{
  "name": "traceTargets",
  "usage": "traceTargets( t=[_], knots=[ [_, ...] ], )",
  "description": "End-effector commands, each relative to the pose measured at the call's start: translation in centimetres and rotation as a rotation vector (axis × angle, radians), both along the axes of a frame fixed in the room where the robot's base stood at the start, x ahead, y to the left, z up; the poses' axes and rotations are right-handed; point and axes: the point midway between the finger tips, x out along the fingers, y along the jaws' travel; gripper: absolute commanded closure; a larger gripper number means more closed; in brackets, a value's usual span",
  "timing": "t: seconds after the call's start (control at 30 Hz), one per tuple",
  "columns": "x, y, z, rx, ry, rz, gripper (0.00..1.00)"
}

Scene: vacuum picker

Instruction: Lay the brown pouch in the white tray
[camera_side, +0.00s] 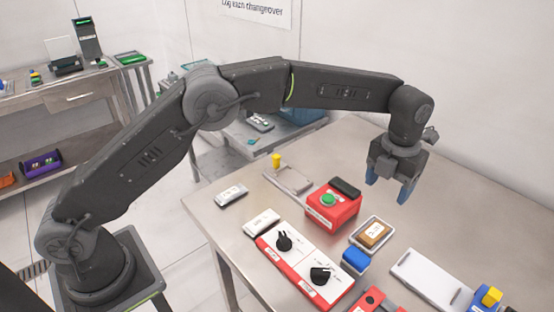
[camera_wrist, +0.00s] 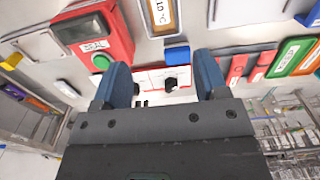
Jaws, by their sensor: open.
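The brown pouch (camera_side: 374,234) has a white label and lies flat inside the small white tray (camera_side: 354,239). In the wrist view the pouch (camera_wrist: 163,14) and part of the tray (camera_wrist: 146,14) show at the top edge, partly cut off. My gripper (camera_side: 388,184) is open, with blue fingers pointing down. It is empty and raised above the table, apart from the pouch. In the wrist view the fingers (camera_wrist: 162,78) are spread with nothing held between them.
A red box with a green button (camera_side: 333,205) stands left of the tray. A blue block (camera_side: 355,261) and a red-and-white panel with black knobs (camera_side: 303,263) are in front. A flat white plate (camera_side: 430,277) lies to the right. The table's back right is clear.

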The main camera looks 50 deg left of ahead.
Motion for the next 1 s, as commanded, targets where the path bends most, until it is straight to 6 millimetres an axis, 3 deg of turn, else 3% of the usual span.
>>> traceTargets(
  t=[0.17, 0.37, 0.5, 0.7, 0.87, 1.0],
  knots=[
    [-0.3, 0.8, 1.4, -0.007, -0.016, 0.079, 0.33],
    [-3.0, 5.5, 7.5, -0.055, -0.081, 0.554, 0.33],
    [-6.9, 9.6, 11.4, -0.119, -0.125, 0.999, 0.33],
    [-14.1, 14.7, 14.6, -0.251, -0.161, 1.629, 0.33],
    [-20.4, 17.9, 14.8, -0.392, -0.156, 2.124, 0.33],
    [-25.5, 19.9, 13.4, -0.537, -0.119, 2.529, 0.33]
  ],
)
